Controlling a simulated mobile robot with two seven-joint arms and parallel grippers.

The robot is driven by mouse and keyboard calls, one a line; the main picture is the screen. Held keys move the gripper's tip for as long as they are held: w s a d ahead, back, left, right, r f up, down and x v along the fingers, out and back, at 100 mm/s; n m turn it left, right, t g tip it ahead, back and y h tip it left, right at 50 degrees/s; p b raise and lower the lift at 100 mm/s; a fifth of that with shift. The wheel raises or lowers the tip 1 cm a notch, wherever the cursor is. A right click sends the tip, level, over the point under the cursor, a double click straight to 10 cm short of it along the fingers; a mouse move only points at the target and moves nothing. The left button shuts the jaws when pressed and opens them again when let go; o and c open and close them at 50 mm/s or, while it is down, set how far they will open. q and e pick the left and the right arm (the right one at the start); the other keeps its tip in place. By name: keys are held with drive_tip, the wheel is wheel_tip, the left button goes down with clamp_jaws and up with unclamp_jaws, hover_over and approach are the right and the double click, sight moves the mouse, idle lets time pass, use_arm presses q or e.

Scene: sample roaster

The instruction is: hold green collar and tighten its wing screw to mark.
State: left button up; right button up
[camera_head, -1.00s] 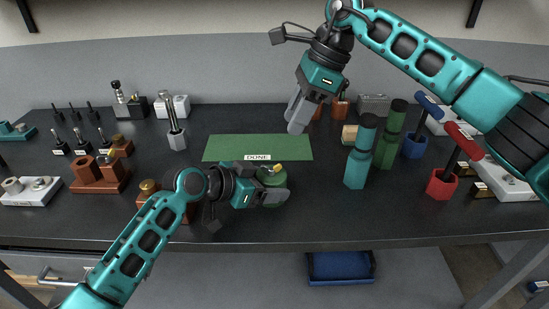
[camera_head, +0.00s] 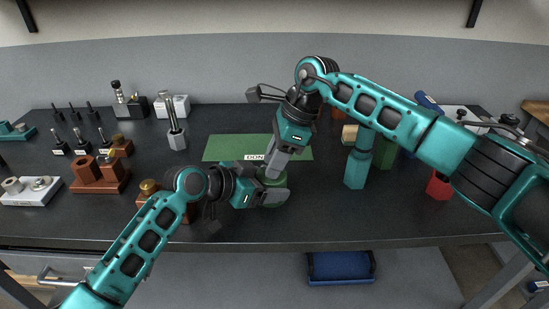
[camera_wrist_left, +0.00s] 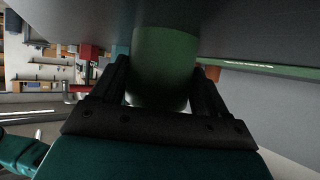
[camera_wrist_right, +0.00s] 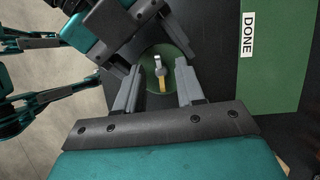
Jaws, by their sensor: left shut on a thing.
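The green collar (camera_head: 277,195) stands on the dark bench in front of the green DONE mat (camera_head: 224,147). My left gripper (camera_head: 268,197) is shut on the collar from the left; the left wrist view shows the green cylinder (camera_wrist_left: 163,68) between its fingers. My right gripper (camera_head: 272,173) points down over the collar. In the right wrist view its fingers (camera_wrist_right: 157,95) are apart on either side of the wing screw (camera_wrist_right: 161,75), which has a grey head and a yellow mark. The collar's round green top (camera_wrist_right: 180,62) shows around the screw. Contact with the screw is not visible.
A red block (camera_head: 439,187) is farther right. A brown block (camera_head: 148,194) stands close to my left arm. Several small tools and holders are on the left.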

clamp_jaws()
idle(0.4)
drive_tip(key=m, duration=0.2)
drive_tip(key=m+t, duration=0.1)
drive_tip(key=m, duration=0.1)
drive_tip(key=shift+s+t, duration=0.15)
drive_tip(key=shift+t, duration=0.15)
drive_tip(key=m, duration=0.2)
drive_tip(key=m+t+h, duration=0.1)
drive_tip(key=m, duration=0.1)
drive_tip(key=shift+s+a+r+t, duration=0.1)
drive_tip(key=shift+t, duration=0.2)
drive_tip(key=m+t+h, duration=0.1)
drive_tip(key=m, duration=0.3)
drive_tip(key=shift+s+a, duration=0.1)
drive_tip(key=m, duration=0.2)
drive_tip(key=m+h, duration=0.1)
drive_tip(key=m, duration=0.1)
drive_tip(key=shift+a+m+t+h, duration=0.1)
drive_tip(key=shift+m+t+h, duration=0.2)
idle(0.3)
drive_tip(key=shift+o, duration=0.2)
unclamp_jaws()
